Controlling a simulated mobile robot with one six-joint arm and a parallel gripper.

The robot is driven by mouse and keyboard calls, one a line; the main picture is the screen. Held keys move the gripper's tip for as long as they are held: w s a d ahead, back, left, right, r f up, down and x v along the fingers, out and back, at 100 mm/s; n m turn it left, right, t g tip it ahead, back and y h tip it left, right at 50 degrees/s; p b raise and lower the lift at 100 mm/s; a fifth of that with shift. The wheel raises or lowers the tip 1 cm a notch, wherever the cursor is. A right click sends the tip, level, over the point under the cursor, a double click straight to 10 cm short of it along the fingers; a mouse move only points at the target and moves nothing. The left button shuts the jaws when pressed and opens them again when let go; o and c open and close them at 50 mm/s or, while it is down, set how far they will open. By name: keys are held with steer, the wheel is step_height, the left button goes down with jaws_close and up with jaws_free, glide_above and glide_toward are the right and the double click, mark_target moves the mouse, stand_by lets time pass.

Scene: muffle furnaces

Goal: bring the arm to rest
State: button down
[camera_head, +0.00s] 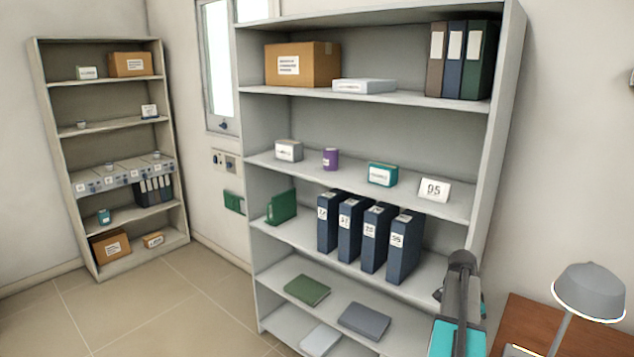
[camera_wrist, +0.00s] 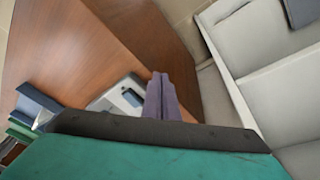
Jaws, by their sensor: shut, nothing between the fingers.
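My gripper (camera_wrist: 160,76) shows in the wrist view as two purple-grey fingers side by side, closed together with nothing between them. It points out over a brown wooden desk top (camera_wrist: 95,45), and its height above the desk is hard to tell. The dark and teal part of my own wrist fills the bottom of that view. In the head view my arm (camera_head: 461,305), grey and teal, stands folded at the lower right, in front of the grey shelf's right side. The fingers cannot be made out in the head view.
A grey shelf unit (camera_head: 511,60) with boxes and binders stands close behind my arm. A desk lamp (camera_head: 590,290) stands on the wooden desk (camera_head: 527,315) at right. Beside the fingers lies a pale device (camera_wrist: 118,97). Open floor (camera_head: 150,310) lies to the left.

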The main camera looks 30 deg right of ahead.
steer(key=w+a+f+n, duration=0.2)
steer(key=w+a+f, duration=0.2)
steer(key=a+f, duration=0.3)
steer(key=w+a+f+n+g+y, duration=0.1)
steer(key=w+a+f+n, duration=0.3)
steer(key=a, duration=0.6)
steer(key=w+a+f+m, duration=0.1)
steer(key=w+a+f, duration=0.2)
steer(key=a+f, duration=0.5)
steer(key=s+a+f+n+g+b, duration=0.1)
steer(key=s+a+f+n, duration=0.15)
steer(key=a+f, duration=0.45)
steer(key=s+a+f+n+b, duration=0.1)
steer(key=a+f+n, duration=0.2)
steer(key=a, duration=0.7)
steer(key=s+a+f+n, duration=0.4)
steer(key=s+a+n, duration=0.2)
steer(key=s+a, duration=0.2)
steer(key=s+a+f+n+g+y, duration=0.1)
steer(key=s+a+f+n, duration=0.4)
steer(key=s+a+n, duration=0.2)
steer(key=shift+s+a+f+g, duration=0.15)
steer(key=shift+s+a+g, duration=0.15)
steer(key=shift+s+a, duration=0.7)
steer(key=shift+w+a, duration=0.25)
steer(key=shift+w, duration=0.05)
